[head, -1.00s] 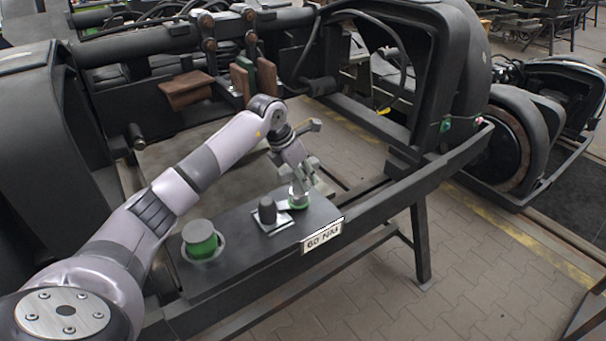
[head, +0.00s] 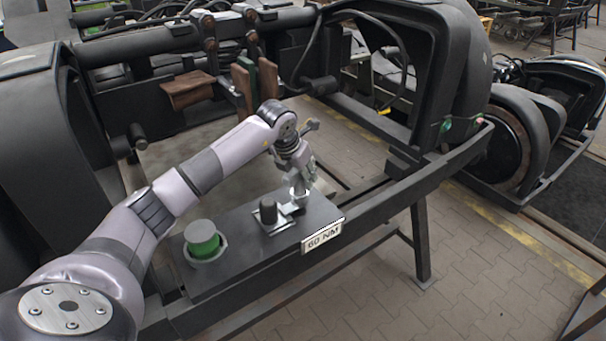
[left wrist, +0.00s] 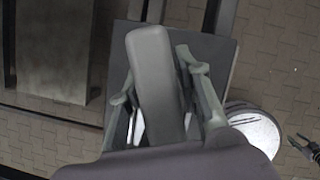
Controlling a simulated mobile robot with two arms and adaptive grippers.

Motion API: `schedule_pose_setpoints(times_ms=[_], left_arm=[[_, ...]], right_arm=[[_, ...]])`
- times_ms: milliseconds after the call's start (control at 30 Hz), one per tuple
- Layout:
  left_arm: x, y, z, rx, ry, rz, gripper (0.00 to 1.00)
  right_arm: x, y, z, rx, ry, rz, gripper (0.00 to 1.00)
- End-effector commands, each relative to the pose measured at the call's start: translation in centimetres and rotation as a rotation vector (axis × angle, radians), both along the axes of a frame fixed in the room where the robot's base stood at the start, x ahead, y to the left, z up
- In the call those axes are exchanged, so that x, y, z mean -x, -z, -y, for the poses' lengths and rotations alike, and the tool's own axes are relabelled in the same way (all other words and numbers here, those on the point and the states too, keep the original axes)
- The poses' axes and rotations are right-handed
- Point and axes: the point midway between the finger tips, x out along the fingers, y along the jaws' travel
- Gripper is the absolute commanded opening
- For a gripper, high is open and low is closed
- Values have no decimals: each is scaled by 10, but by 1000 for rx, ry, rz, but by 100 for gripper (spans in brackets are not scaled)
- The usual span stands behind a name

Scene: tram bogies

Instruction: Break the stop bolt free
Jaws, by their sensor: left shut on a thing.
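My left gripper (head: 299,192) is low over the right end of a dark bench plate (head: 235,262). In the left wrist view it is shut on a grey rounded bar (left wrist: 155,85), with a finger on each side. The bar's far end points away from the gripper. A dark upright peg (head: 268,210) stands on a square pale metal base just left of the gripper; I cannot tell whether this is the stop bolt. A grey piece (head: 291,209) lies under the fingers, partly hidden. My right gripper is not in view.
A green cylinder (head: 203,240) in a grey ring stands at the plate's left. A "60 NM" label (head: 322,236) is on the front edge. The dark bogie frame (head: 440,165) and brown blocks (head: 190,92) lie behind. Paved floor (head: 480,270) is clear at the right.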

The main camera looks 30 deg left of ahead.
Motion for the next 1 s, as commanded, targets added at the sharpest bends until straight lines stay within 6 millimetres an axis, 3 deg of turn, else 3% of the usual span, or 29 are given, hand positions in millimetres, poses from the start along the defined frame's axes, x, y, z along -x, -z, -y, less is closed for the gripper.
schedule_pose_setpoints(times_ms=[1000], left_arm=[[2, -2, -7, 1, -667, 2, 0]], right_arm=[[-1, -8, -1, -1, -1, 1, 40]])
